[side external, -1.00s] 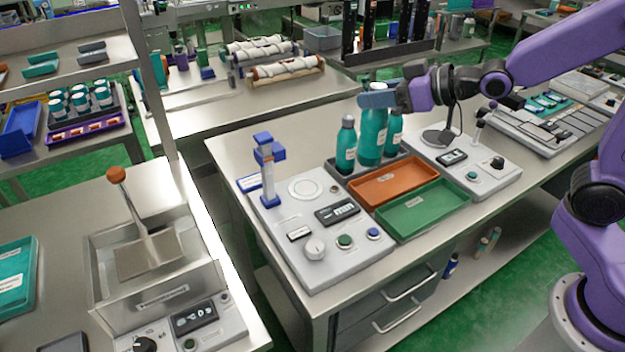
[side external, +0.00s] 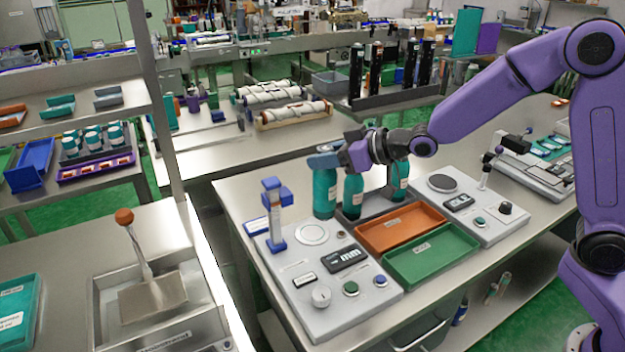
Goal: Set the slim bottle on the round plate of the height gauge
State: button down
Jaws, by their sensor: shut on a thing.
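My gripper (side external: 326,158) is shut on the upper end of a teal bottle (side external: 324,193). The bottle hangs upright, just up and right of the round plate in the picture. The round pale plate (side external: 311,234) is bare on the grey panel of the height gauge (side external: 273,215), which has a clear column and blue slider. Two other teal bottles stand near the tray rack, one (side external: 353,197) just right of the held one and one (side external: 398,178) further right. My gripper partly hides their tops. I cannot tell from the widths which bottle is the slim one.
An orange tray (side external: 401,228) and a green tray (side external: 431,254) lie right of the gauge. A second grey panel with a dark disc (side external: 443,183) sits beyond them. The gauge panel carries a display (side external: 345,258), a knob (side external: 321,296) and buttons. The blue slider stands close left of the plate.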

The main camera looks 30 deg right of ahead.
jog(key=w+a+f, duration=0.1)
jog(key=w+f, duration=0.2)
jog(key=f, duration=0.4)
jog(key=shift+w, duration=0.15)
jog(key=shift+a+f, duration=0.1)
jog(key=shift+f, duration=0.1)
jog(key=c, duration=0.7)
grip_release()
